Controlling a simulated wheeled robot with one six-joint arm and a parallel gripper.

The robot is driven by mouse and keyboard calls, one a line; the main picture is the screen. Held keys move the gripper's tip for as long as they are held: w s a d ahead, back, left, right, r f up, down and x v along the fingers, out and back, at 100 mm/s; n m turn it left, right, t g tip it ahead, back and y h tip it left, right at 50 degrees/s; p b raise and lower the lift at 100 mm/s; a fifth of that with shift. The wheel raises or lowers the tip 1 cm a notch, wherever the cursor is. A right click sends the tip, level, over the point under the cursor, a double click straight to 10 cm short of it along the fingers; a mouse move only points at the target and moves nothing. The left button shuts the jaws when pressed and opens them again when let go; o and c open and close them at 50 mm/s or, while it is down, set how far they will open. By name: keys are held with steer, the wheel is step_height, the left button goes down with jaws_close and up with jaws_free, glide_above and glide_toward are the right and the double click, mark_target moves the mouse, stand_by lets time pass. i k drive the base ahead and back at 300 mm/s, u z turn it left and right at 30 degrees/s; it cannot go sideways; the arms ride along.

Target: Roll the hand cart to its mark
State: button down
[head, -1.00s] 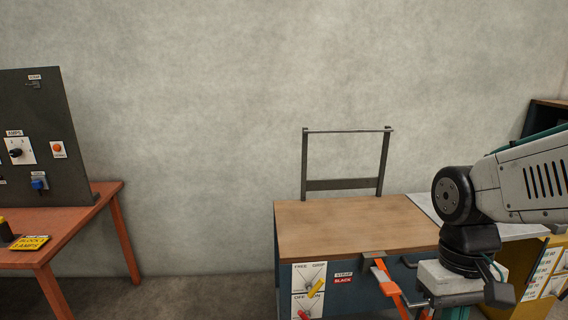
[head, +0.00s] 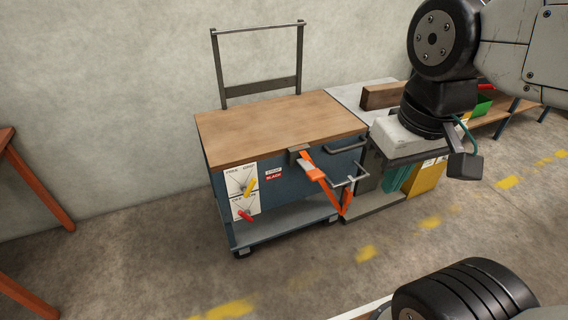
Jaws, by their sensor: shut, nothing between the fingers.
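The hand cart (head: 215,185) stands against the wall, with a wooden top (head: 270,125), a blue body, a lower shelf and dark casters. Its push frame (head: 262,88) rises at the back. An orange strap (head: 313,174) hangs from a clamp at the top's front edge.
A grey-topped unit (head: 352,93) with a brown block (head: 382,96) stands right of the cart. Yellow floor marks (head: 230,310) run across the concrete; I cannot tell which is the cart's mark. Orange table legs (head: 35,185) stand at left. The floor in front is largely clear.

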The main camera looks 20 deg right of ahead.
mark_target(259, 140)
steer(key=z, duration=0.4)
steer(key=k, duration=0.5)
steer(key=z, duration=0.8)
steer(key=i, duration=0.9)
steer(key=u, duration=0.75)
